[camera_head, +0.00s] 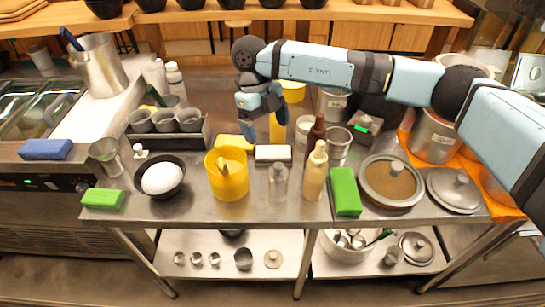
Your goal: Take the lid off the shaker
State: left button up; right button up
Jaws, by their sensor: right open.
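A small clear shaker (278,183) with a greyish top stands upright near the front edge of the steel table, between the yellow pitcher and the cream squeeze bottle. Its top appears to be on it, though it is small in the picture. My right arm reaches in from the right, and my right gripper (262,108) points down over the back middle of the table. It is open, behind and above the shaker and apart from it. A tall yellow item (279,125) is right beside its fingers; I cannot tell whether they touch. My left gripper is not in view.
A yellow pitcher (228,178) is left of the shaker. A cream bottle (315,172) and a brown bottle (316,133) stand to its right. A white block (273,153) lies behind it. A green sponge (345,192) and a lidded pan (391,183) are farther right.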

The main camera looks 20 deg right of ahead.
aim_at(278, 165)
jog(key=p+x, duration=0.1)
jog(key=x, duration=0.7)
jog(key=shift+s+r, duration=0.1)
jog(key=shift+s, duration=0.05)
jog(key=shift+f, duration=0.4)
jog(key=x, duration=0.2)
jog(key=p+x, duration=0.1)
jog(key=x, duration=0.1)
jog(key=shift+d+f, duration=0.1)
jog(key=shift+d, duration=0.35)
jog(key=shift+s+f, duration=0.1)
jog(key=shift+f, duration=0.3)
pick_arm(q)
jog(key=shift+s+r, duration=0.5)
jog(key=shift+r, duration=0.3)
pick_arm(e)
jog(key=c, duration=0.7)
